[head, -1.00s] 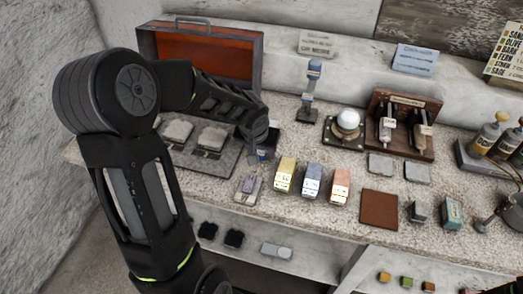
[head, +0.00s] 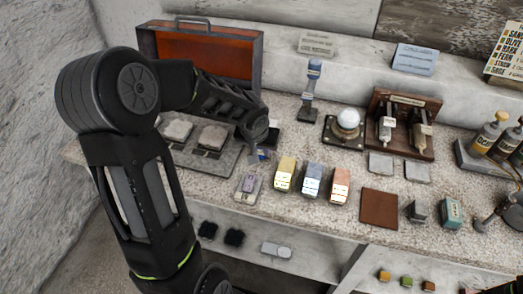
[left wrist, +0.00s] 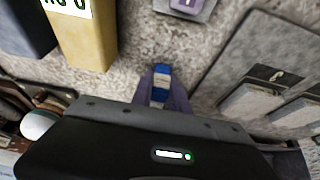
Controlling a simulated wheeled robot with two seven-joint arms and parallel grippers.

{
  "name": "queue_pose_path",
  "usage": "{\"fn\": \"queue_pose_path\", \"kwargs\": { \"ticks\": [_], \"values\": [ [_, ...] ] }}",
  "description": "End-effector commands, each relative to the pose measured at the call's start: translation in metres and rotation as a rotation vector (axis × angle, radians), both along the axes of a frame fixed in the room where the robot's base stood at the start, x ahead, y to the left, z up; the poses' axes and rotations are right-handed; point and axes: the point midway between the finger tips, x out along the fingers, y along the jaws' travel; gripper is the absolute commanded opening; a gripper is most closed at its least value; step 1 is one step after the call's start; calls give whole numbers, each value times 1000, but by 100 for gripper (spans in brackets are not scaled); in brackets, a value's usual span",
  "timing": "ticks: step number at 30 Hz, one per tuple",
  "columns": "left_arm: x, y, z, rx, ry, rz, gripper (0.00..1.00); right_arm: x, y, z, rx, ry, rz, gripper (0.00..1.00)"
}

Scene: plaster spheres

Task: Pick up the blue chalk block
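The blue chalk block (left wrist: 161,84), small with a white band, sits between the two fingers in the left wrist view. My left gripper (left wrist: 162,92) is closed on its sides. In the head view, my left gripper (head: 259,155) is over the bench, between the grey tray and the yellow box; the block is mostly hidden there. I cannot tell how far the block is above the bench. A purple block (head: 249,184) lies on a small grey pad in front of it. My right gripper is not in view.
Yellow (head: 285,174), blue-grey (head: 312,179) and orange (head: 340,186) boxes stand to the right of the gripper. A grey tray (head: 190,160) with slabs lies left, before an open red-lined case (head: 205,55). A brown mat (head: 379,208) lies further right.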

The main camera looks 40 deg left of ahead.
Motion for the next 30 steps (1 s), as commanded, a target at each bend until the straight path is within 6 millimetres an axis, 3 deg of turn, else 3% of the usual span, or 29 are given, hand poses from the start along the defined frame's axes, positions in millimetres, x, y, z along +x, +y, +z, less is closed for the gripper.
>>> {"fn": "queue_pose_path", "kwargs": {
  "ticks": [6, 21, 26, 30],
  "values": [
    [0, 0, 0, 0, 0, 0, 0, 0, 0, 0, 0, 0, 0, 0],
    [0, 0, 2, 0, -1, 0, 0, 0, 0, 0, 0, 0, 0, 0],
    [1, 1, 15, 2, -4, 1, 0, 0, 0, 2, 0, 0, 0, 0],
    [1, 0, 39, 2, -5, 1, 0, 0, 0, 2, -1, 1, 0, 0]
  ]
}}
